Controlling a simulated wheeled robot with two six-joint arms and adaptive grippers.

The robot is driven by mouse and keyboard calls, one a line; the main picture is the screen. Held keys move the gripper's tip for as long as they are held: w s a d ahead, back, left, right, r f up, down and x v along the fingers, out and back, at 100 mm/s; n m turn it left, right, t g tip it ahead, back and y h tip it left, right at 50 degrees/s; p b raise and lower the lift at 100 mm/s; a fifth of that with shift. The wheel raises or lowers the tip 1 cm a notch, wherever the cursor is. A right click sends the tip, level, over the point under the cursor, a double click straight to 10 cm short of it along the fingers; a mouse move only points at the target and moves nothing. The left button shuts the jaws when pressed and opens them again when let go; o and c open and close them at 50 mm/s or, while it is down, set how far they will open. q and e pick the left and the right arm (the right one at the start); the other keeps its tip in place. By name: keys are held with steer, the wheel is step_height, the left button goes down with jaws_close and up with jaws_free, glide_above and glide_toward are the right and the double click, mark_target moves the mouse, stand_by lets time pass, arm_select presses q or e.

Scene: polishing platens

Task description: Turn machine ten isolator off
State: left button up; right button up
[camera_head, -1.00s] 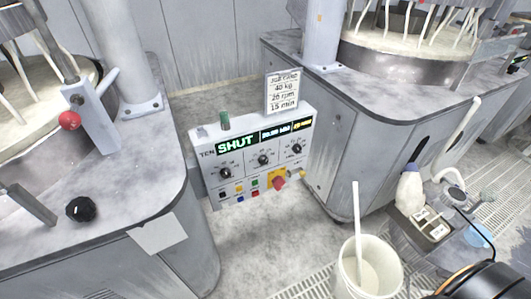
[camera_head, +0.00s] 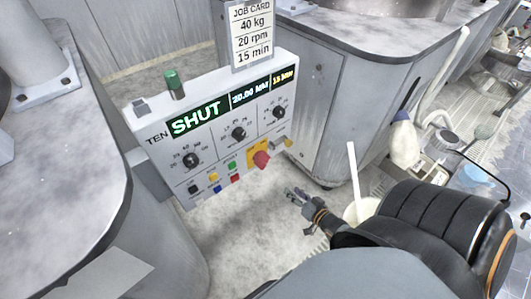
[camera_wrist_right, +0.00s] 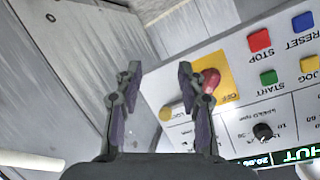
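The machine TEN control panel (camera_head: 215,150) stands between two grey machines, its green display reading SHUT. The isolator is a red knob (camera_head: 261,158) on a yellow plate (camera_head: 249,145) at the panel's lower right. The red knob also shows in the right wrist view (camera_wrist_right: 210,80), partly behind one finger. My right gripper (camera_head: 291,192) is in front of and below the knob, apart from it in the head view. In the right wrist view my right gripper (camera_wrist_right: 160,72) is open with nothing between its fingers. My left gripper is out of view.
Several coloured buttons (camera_head: 232,166) and black dials (camera_head: 238,134) sit beside the isolator. A small tan peg (camera_head: 288,142) is at its right. A job card (camera_head: 252,35) stands above the panel. A white bucket (camera_head: 352,214) stands on the floor, partly behind my right arm.

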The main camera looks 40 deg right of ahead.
mark_target(267, 163)
steer(key=w+a+r+m+t+y+b, duration=0.2)
steer(key=w+a+r+t, duration=0.15)
steer(key=r, duration=0.55)
steer(key=shift+h, duration=0.3)
steer(key=w, duration=0.2)
steer(key=w+b, duration=0.1)
steer(key=w, duration=0.1)
steer(key=w+b, duration=0.1)
steer(key=w, duration=0.1)
steer(key=shift+w+a+f, duration=0.2)
steer(key=shift+w+f, duration=0.1)
steer(key=shift+f, duration=0.1)
steer(key=w+b, duration=0.1)
steer(key=w, duration=0.1)
steer(key=shift+w+a+r, duration=0.1)
steer(key=shift+w, duration=0.25)
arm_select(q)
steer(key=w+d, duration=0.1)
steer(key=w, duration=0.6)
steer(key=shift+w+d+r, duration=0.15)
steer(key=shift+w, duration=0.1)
arm_select(e)
steer(key=shift+w, duration=0.2)
jaws_close()
